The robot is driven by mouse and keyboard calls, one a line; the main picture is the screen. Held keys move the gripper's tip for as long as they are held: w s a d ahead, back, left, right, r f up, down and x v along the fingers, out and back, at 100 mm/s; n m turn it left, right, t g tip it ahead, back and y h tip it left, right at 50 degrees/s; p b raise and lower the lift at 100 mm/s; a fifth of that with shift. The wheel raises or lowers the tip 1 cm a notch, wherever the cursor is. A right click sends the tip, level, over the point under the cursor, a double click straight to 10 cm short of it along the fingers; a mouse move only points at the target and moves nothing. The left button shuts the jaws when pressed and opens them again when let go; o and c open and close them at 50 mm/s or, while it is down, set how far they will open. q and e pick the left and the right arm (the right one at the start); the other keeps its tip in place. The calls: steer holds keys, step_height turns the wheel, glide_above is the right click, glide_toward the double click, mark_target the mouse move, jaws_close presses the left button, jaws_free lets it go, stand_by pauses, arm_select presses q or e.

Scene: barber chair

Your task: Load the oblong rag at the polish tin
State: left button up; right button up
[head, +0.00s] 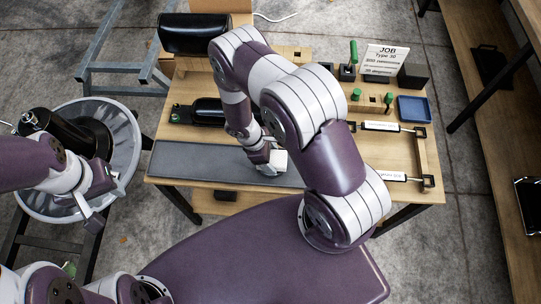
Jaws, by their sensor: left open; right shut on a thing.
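My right gripper (268,162) is low over the grey mat (220,165) along the front of the wooden bench. It is shut on a small pale piece (279,161), which looks like the rag; its shape is mostly hidden by the gripper. I cannot pick out the polish tin; my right arm covers the middle of the bench. My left gripper (101,203) is open and empty, over the rim of the round grey-white stand at the left.
The bench (400,150) carries a job sign (384,60), a blue tray (414,108), green-handled tools (354,52) and black padded parts (193,33). The round stand (128,140) holds a black cylinder (60,128). Wooden shelving (480,150) runs along the right.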

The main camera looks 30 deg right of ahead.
steer(key=shift+f+b, duration=0.45)
steer(key=shift+f, duration=0.05)
stand_by(0.4)
steer(key=shift+s+f, duration=0.2)
stand_by(1.4)
steer(key=r+p, duration=0.5)
steer(key=r, duration=0.2)
steer(key=shift+w+r, duration=0.2)
steer(key=shift+f, duration=0.1)
stand_by(0.6)
